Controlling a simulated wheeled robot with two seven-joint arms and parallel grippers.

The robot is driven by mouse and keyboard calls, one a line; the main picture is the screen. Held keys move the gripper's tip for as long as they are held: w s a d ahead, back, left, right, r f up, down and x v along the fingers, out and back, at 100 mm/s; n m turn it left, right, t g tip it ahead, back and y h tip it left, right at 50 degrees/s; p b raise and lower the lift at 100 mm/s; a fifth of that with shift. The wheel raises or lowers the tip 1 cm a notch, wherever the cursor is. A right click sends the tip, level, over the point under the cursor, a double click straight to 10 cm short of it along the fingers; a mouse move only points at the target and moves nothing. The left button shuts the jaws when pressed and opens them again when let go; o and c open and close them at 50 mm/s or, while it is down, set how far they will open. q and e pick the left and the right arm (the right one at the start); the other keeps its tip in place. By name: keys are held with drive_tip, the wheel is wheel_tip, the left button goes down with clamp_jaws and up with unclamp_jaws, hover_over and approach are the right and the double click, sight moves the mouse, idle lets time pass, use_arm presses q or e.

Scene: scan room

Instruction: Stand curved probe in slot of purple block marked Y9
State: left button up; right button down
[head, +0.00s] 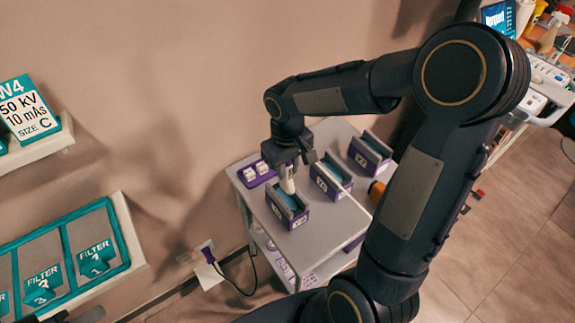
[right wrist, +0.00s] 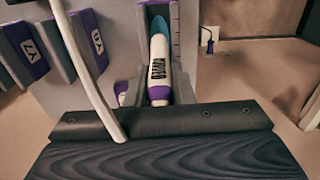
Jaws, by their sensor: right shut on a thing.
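My right gripper (head: 289,160) is shut on the white probe (head: 288,185) and points down at the nearest-left purple block (head: 287,211) on the trolley. In the right wrist view the probe (right wrist: 158,68) has a dark label, a purple band and a teal end, and lies between the grey walls of the slot. I cannot tell whether it rests on the slot's bottom. That block's mark is not readable. A thin white cord or rod (right wrist: 92,75) runs from the gripper to the upper left. My left gripper is not clearly shown; only dark parts appear at the lower left edge.
Two more purple blocks, a middle one (head: 330,179) and a far one (head: 370,152), stand on the grey trolley (head: 318,247). In the wrist view one reads Y7 (right wrist: 33,48). A purple tray with white pieces (head: 256,172) is left. An orange object (head: 376,191) is right.

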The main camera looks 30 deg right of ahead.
sight(288, 180)
drive_tip(key=shift+f+b, duration=1.45)
drive_tip(key=shift+f, duration=0.6)
drive_tip(key=shift+f+b, duration=0.3)
drive_tip(key=shift+f, duration=0.05)
drive_tip(key=c, duration=1.2)
unclamp_jaws()
drive_tip(key=shift+o, duration=0.2)
wheel_tip(288, 180, up, 8)
drive_tip(key=shift+f, duration=0.1)
drive_tip(key=s+a+r+m+t+y, duration=0.1)
drive_tip(key=s+a+t+y, duration=0.1)
drive_tip(key=s, duration=0.6)
drive_tip(key=s+a+r+m+t+y, duration=0.1)
drive_tip(key=s+a+t, duration=0.1)
drive_tip(key=s, duration=0.6)
drive_tip(key=shift+s+m+t+y, duration=0.3)
drive_tip(key=shift+t+y, duration=0.1)
drive_tip(key=shift+t, duration=0.4)
